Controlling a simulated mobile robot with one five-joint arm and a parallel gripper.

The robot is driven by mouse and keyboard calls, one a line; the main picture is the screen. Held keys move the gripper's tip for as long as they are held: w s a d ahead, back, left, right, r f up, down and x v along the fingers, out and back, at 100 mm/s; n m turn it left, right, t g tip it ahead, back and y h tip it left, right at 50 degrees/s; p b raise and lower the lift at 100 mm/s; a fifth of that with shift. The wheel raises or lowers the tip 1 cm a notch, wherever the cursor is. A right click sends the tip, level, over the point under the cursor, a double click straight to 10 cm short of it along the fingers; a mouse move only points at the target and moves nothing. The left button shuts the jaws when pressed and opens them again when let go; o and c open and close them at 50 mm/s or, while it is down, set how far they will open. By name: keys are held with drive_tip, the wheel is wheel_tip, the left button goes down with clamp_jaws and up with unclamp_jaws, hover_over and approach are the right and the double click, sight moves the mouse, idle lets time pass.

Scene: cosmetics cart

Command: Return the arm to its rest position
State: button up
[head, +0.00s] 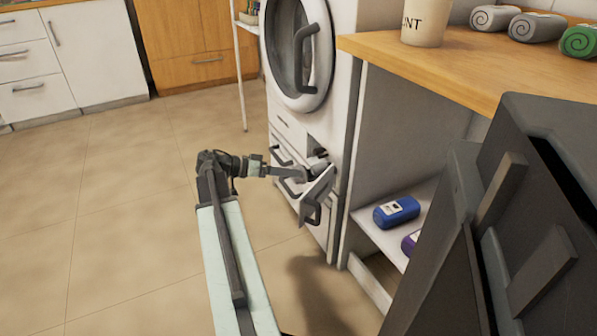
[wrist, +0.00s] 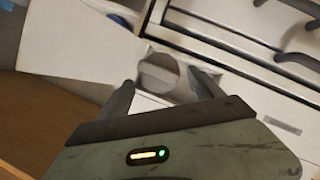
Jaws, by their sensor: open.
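My arm reaches from the bottom of the head view, bends at the elbow, and runs right to the front of a white washing machine (head: 283,125). My gripper (head: 302,174) is at a small tilted-out drawer or flap (head: 318,196) low on that machine. In the wrist view my gripper (wrist: 162,80) is open, one finger on each side of a grey, round-ended cylinder (wrist: 160,72). Whether the fingers touch the cylinder cannot be told. It appears to be in the opening of the drawer, its lower part hidden by my gripper.
A wooden counter (head: 470,65) holds a cup (head: 425,22) and rolled towels (head: 537,27). On a low white shelf (head: 372,232) lies a blue packet (head: 396,212), with a purple one (head: 411,242) partly hidden. Tiled floor (head: 120,220) left of my arm is clear. White cabinets (head: 85,50) stand behind.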

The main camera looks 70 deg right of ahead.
drive_tip(key=shift+w+a+r, duration=0.2)
drive_tip(key=shift+w+a, duration=0.2)
drive_tip(key=shift+w, duration=0.2)
drive_tip(key=w+a+r+n+t+h+p, duration=0.1)
drive_tip(key=w+a+r+p, duration=0.2)
drive_tip(key=w, duration=0.4)
drive_tip(key=w+a+r+n+t+h+p, duration=0.1)
drive_tip(key=w+a+r+n+h+p, duration=0.2)
drive_tip(key=w, duration=0.4)
drive_tip(key=w+a+n+t+y+p, duration=0.2)
drive_tip(key=w+a+n+t+p, duration=0.3)
drive_tip(key=w+a, duration=1.1)
drive_tip(key=w+a+f+n+t+y+p, duration=0.1)
drive_tip(key=a+f+n+t+y+p, duration=0.3)
drive_tip(key=a, duration=0.9)
drive_tip(key=w+a+n+g+y, duration=0.15)
drive_tip(key=a+n, duration=0.35)
drive_tip(key=a, duration=0.7)
drive_tip(key=w+a+f+n+t+y+p, duration=0.1)
drive_tip(key=a+n+t+y+p, duration=0.25)
drive_tip(key=a, duration=0.95)
wheel_tip(320, 180, up, 37)
drive_tip(key=n+p, duration=0.1)
drive_tip(key=p, duration=3.5)
drive_tip(key=shift+r+g, duration=0.15)
drive_tip(key=shift+g, duration=0.25)
